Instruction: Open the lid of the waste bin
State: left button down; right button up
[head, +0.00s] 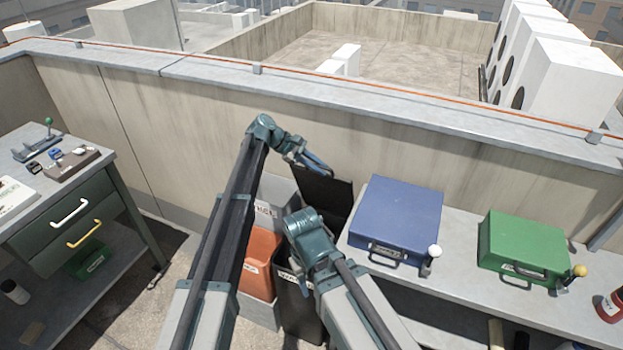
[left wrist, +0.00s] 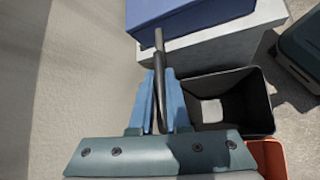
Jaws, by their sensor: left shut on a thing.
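The black waste bin (head: 297,305) stands low against the parapet wall, partly hidden behind my right arm. Its dark lid (head: 326,190) is raised and stands steeply up at the back. My left gripper (head: 318,164) is at the lid's upper edge. In the left wrist view my left gripper (left wrist: 161,100) is shut on the lid (left wrist: 159,66), seen edge-on as a thin dark strip between the blue fingers. The bin's open mouth and dark inside (left wrist: 228,100) show right of the gripper.
An orange bin (head: 262,262) and a grey bin (head: 278,197) stand left of the black bin. A bench (head: 470,290) with a blue case (head: 397,215) and a green case (head: 523,243) is close on the right. A drawer workbench (head: 70,215) stands left, with floor between.

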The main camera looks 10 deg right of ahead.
pick_arm(q)
jog(key=w+d+r+p, duration=0.1)
jog(key=w+d, duration=0.2)
jog(key=w, duration=0.2)
jog(key=shift+r, duration=0.4)
jog(key=shift+w, duration=0.1)
jog(key=c, duration=0.9)
grip_release()
jog(key=p+v, duration=0.9)
jog(key=v, duration=0.5)
